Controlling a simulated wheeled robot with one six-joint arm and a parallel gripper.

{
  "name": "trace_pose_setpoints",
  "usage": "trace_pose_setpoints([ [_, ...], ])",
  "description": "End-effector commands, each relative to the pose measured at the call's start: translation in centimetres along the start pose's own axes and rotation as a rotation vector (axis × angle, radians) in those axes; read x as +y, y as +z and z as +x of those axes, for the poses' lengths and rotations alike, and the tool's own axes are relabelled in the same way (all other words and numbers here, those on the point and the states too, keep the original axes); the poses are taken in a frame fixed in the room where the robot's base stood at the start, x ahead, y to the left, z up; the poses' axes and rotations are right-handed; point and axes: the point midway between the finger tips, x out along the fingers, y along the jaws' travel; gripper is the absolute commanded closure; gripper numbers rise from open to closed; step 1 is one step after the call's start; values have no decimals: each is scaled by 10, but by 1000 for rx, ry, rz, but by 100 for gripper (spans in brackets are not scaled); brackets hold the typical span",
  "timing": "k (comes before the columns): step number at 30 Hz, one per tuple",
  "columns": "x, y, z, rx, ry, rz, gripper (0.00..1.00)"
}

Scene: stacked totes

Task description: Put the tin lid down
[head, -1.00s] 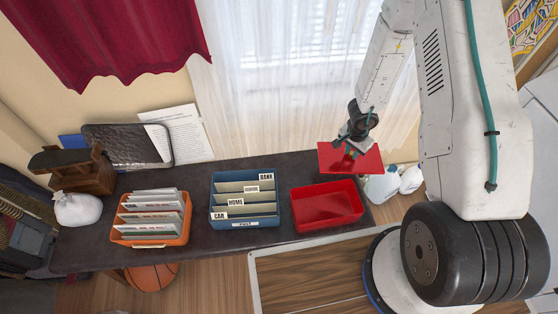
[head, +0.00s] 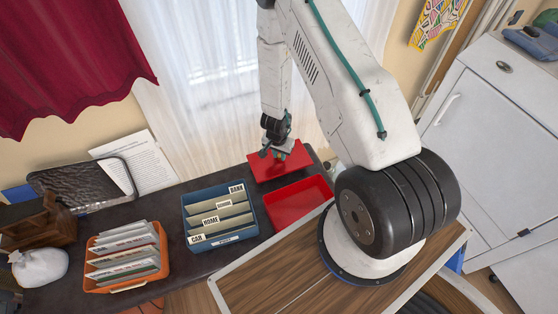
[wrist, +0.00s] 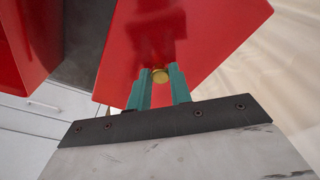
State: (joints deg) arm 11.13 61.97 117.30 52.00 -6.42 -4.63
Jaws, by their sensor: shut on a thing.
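The tin lid is a flat red plate (head: 290,164) in the head view, with a small brass knob (wrist: 160,75) that shows in the wrist view. My gripper (head: 277,152) is above the lid with its teal fingers shut on the knob. The lid (wrist: 185,35) fills the upper middle of the wrist view. The open red tin (head: 297,198) stands on the dark table just in front of the lid, and its wall (wrist: 25,45) shows at the left of the wrist view. I cannot tell whether the lid touches the table.
A blue file box (head: 222,237) with labelled dividers stands left of the tin. An orange box of papers (head: 124,287) is farther left. A dark tray (head: 82,187) leans at the back left. The dark table (head: 170,205) has a bare strip behind the boxes.

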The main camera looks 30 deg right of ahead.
Motion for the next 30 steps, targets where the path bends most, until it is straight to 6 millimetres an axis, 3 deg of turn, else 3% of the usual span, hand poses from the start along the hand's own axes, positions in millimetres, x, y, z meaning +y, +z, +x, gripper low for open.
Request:
trace_pose_setpoints([
  [9,0,6,39,0,1,-2,100],
  [21,0,6,44,-1,0,-1,100],
  [22,0,6,44,-1,0,-1,74],
  [24,0,6,44,0,0,-1,58],
  [30,0,6,44,0,0,-1,58],
])
